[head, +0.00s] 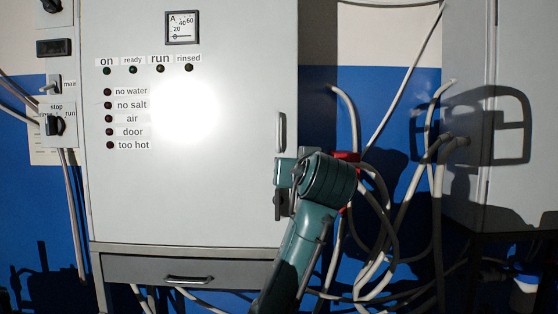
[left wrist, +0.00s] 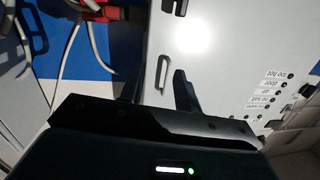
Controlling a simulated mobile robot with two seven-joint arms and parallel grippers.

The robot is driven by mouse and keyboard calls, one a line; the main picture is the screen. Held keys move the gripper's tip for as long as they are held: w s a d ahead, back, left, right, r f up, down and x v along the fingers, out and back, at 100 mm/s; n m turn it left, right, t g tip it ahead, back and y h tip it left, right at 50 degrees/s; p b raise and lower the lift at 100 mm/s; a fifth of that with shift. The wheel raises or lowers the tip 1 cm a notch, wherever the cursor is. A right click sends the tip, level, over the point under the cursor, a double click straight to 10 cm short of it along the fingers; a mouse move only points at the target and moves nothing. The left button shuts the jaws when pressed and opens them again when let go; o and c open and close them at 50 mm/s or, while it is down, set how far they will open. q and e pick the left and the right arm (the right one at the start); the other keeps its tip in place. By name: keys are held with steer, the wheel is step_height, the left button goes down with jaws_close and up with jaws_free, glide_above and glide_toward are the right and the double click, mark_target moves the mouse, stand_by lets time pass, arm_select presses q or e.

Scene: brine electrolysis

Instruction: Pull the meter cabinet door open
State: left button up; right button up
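The meter cabinet (head: 235,130) is a tall light-grey box with an ammeter (head: 182,28) and rows of labelled lamps on its door. The door looks shut. Its upright door handle (head: 281,132) is near the right edge, and the handle also shows in the left wrist view (left wrist: 161,72). My left gripper (head: 284,203) is in front of the door's right edge, below the handle in the head view. In the left wrist view its dark fingers (left wrist: 160,88) stand apart, with the handle seen between them and nothing held. My right gripper is not in view.
A drawer with a handle (head: 187,279) is under the cabinet. Loose pale cables (head: 377,265) hang right of it, near a red part (head: 346,156). Another grey cabinet (head: 462,180) stands at the right. Switches (head: 55,125) are on the left.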

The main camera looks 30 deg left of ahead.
arm_select(q)
steer(key=n+y, duration=0.2)
glide_toward(278, 130)
steer(key=v, duration=0.4)
steer(key=p+x, duration=0.4)
steer(key=x, duration=0.9)
jaws_close()
